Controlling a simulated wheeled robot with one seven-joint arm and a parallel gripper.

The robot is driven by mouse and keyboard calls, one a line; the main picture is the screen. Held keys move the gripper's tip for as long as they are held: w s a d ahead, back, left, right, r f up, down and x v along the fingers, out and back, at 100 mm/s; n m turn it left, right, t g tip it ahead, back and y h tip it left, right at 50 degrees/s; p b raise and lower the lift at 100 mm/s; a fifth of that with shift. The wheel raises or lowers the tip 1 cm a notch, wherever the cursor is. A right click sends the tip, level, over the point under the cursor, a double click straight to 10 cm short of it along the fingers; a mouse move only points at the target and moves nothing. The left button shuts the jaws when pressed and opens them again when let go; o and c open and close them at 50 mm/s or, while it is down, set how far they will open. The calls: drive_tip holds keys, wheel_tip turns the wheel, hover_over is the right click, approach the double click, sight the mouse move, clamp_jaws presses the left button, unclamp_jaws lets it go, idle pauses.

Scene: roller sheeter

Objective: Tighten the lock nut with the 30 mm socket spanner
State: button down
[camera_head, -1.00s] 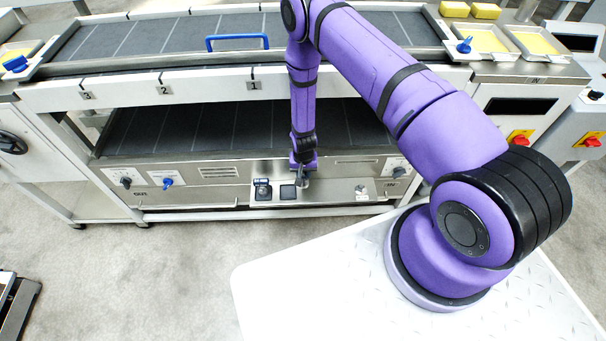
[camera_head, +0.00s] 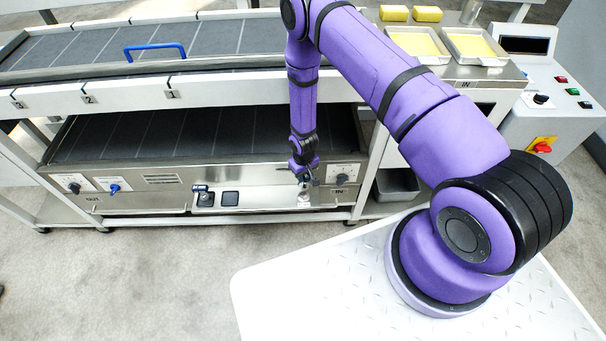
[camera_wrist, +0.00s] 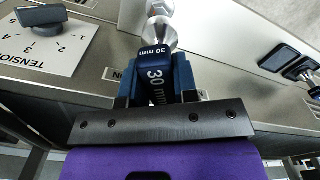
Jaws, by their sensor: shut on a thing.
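My gripper (camera_wrist: 158,92) is shut on the blue 30 mm socket spanner (camera_wrist: 155,76), marked "30 mm", in the wrist view. The spanner's silver socket end (camera_wrist: 158,36) points away from my gripper. A silver piece that looks like the lock nut (camera_wrist: 160,8) shows just beyond the socket at the top edge. I cannot tell whether the socket touches it. In the head view my gripper (camera_head: 305,177) is over the right end of the steel ledge, close above a small metal fitting (camera_head: 304,196). The spanner is small and partly hidden there.
A dark holder (camera_head: 204,199) with a tool and an empty-looking dark pad (camera_head: 230,198) sit on the ledge to the left. A TENSION dial (camera_wrist: 42,15) is close left in the wrist view. A grey bin (camera_head: 396,185) stands on the right lower shelf.

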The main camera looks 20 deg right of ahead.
drive_tip(key=shift+f, duration=2.15)
drive_tip(key=shift+f, duration=1.4)
drive_tip(key=m, duration=0.3)
drive_tip(key=shift+m, duration=0.3)
